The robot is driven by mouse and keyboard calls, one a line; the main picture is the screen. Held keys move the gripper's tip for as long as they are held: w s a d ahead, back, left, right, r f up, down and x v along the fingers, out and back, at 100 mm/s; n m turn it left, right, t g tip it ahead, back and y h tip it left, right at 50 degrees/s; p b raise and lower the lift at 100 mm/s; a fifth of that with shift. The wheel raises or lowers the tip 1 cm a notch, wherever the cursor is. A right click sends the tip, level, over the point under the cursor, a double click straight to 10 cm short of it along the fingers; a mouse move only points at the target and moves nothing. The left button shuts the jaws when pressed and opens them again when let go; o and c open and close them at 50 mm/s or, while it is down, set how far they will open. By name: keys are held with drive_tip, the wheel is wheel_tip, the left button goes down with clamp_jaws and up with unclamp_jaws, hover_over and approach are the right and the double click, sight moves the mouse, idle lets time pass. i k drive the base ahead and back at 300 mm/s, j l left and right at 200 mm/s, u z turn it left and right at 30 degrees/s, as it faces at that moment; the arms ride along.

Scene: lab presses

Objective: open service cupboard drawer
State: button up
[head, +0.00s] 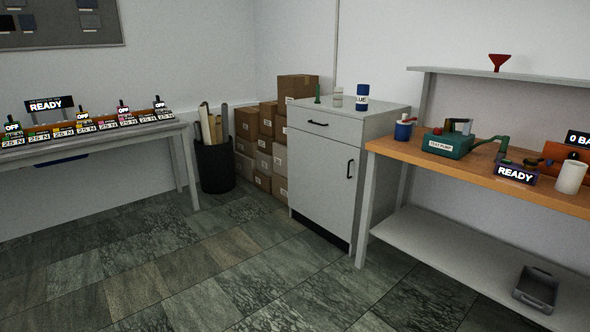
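The service cupboard (381,123) is a light grey cabinet standing between the stacked boxes and the wooden bench in the head view. Its drawer (340,124) is at the top and looks closed, with a dark horizontal bar handle (318,123). Below it is a closed door (318,176) with a dark vertical handle (349,169) on its right side. A green item (317,95), a pale jar (338,97) and a blue-and-white bottle (362,98) stand on the cupboard top. My gripper is not in view.
A grey table (97,137) with several labelled devices is at left. A black bin (214,165) and stacked cartons (279,160) stand by the corner. A wooden-topped bench (548,200) is close on the cupboard's right. The tiled floor (235,260) in front is clear.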

sight(349, 130)
drive_tip(key=i, duration=2.35)
drive_tip(key=i+l+u, duration=0.15)
drive_tip(key=i+u, duration=0.25)
drive_tip(key=i, duration=0.3)
drive_tip(key=i+l+u, duration=0.4)
drive_tip(key=i, duration=0.3)
drive_tip(key=i+l+u, duration=0.35)
drive_tip(key=i+l, duration=0.2)
drive_tip(key=i, duration=0.05)
